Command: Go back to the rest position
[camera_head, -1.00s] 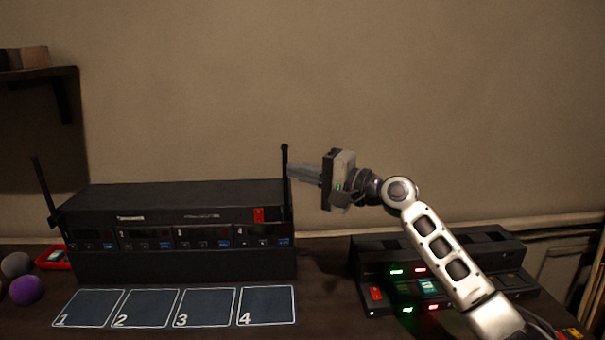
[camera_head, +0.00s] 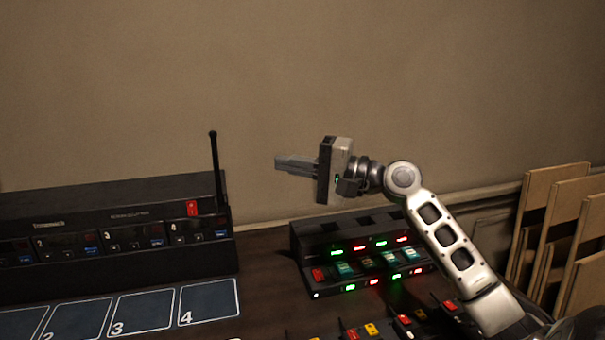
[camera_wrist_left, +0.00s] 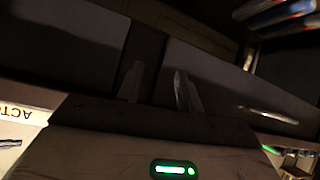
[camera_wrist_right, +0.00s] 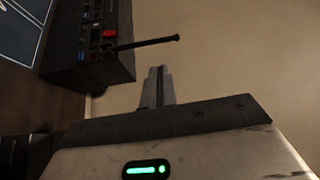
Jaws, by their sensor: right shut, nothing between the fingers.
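My right gripper (camera_head: 280,163) is raised in front of the bare wall, pointing left, above and between the black rack and the charger. Its fingers are together with nothing between them, as the right wrist view (camera_wrist_right: 157,88) also shows. My left gripper (camera_wrist_left: 160,88) shows only in its own wrist view. Its two fingers stand apart with nothing visible between them, near dark panels. The left arm is out of the head view.
A black rack (camera_head: 120,262) with an upright antenna (camera_head: 215,165) stands at left, with numbered mats (camera_head: 208,300) in front. A charger (camera_head: 312,245) with lit green and red lamps sits below my right arm. Wooden panels (camera_head: 535,205) lean at the far right.

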